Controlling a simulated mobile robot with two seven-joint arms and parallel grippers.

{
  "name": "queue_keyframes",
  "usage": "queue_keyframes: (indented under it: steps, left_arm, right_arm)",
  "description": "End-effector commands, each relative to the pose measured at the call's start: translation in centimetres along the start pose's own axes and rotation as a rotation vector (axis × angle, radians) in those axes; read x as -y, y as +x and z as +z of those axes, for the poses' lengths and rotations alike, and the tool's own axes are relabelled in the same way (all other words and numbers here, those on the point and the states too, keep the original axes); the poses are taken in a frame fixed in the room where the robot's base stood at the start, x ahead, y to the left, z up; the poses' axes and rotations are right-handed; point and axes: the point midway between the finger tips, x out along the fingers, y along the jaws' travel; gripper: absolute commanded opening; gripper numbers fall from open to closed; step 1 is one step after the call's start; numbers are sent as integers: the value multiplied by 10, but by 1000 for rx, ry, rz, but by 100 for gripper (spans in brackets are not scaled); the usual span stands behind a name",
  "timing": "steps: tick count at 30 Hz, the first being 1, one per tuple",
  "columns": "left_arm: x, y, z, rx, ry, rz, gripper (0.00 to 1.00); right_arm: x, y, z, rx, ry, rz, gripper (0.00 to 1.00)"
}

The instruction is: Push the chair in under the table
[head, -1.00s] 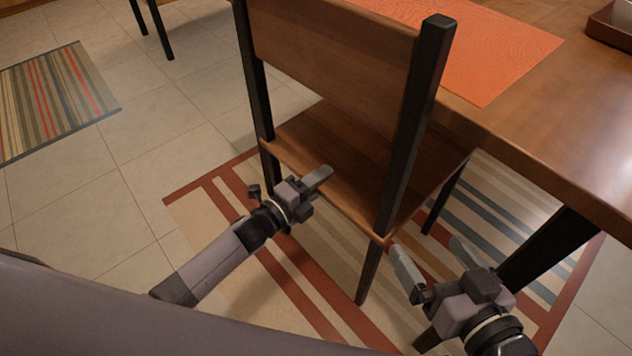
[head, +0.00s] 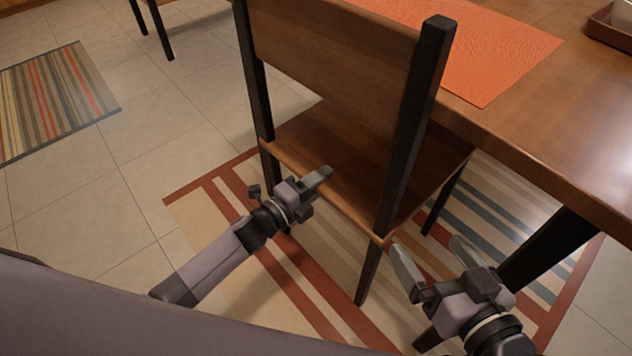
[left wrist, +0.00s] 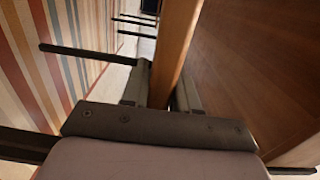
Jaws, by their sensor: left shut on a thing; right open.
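The wooden chair (head: 330,150) with black posts stands in the middle of the head view, its back towards me. Its seat is partly at the edge of the wooden table (head: 560,120) on the right. My left gripper (head: 318,180) is shut on the rear edge of the chair's seat; the left wrist view shows the seat edge (left wrist: 178,50) between its fingers. My right gripper (head: 430,258) is open and empty, to the right of the chair's near right leg, low beside the table leg (head: 550,245).
A striped rug (head: 300,290) lies under the chair and table. Another striped rug (head: 55,95) lies at the left on the tiled floor (head: 110,190). An orange placemat (head: 480,50) and a brown tray (head: 612,25) are on the table. Dark furniture legs (head: 152,30) stand at the back left.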

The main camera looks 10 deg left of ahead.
Motion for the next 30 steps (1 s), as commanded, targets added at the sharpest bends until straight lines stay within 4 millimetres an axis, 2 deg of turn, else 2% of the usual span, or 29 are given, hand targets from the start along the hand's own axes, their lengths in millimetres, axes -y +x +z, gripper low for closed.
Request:
queue_keyframes:
  steps: [1,15,30]
  left_arm:
    - [6,1,1,1,0,-7,0]
    - [33,4,1,1,-5,-20,0]
    - [35,4,0,0,-10,-23,0]
  right_arm:
    - [1,-1,-2,0,0,0,100]
    - [5,-7,-23,0,-1,-1,100]
    - [5,-8,-24,0,-2,-1,100]
